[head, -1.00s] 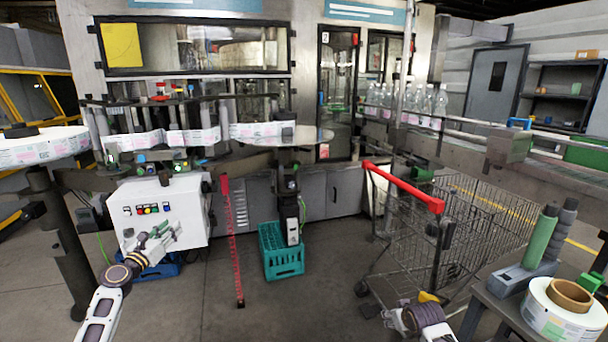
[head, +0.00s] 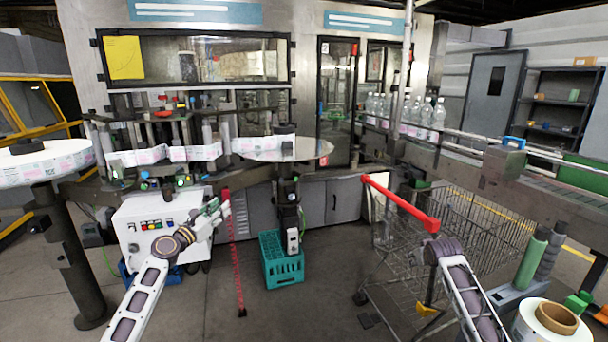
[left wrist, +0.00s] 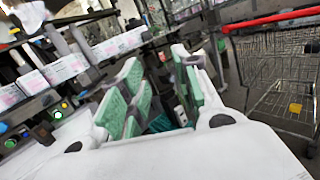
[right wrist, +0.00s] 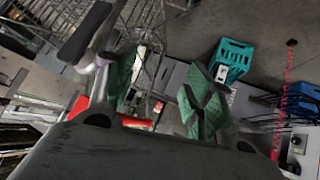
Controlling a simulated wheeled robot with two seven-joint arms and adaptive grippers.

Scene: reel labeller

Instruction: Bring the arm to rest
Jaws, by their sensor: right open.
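My left gripper (head: 215,211) is raised in front of the white control box (head: 140,232) in the head view. Its green-padded fingers stand apart with nothing between them in the left wrist view (left wrist: 160,90). My right arm reaches up from the bottom right in the head view, its wrist (head: 443,250) just below the end of the cart's red handle (head: 400,200). The right fingers are hidden there. In the right wrist view my right gripper (right wrist: 160,95) is open and empty, with a red bar behind its fingers; I cannot tell whether they touch it.
The wire shopping cart (head: 400,275) stands close to my right arm. A label reel (head: 550,325) and a green cylinder (head: 530,262) are at the lower right. Open floor lies between my arms.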

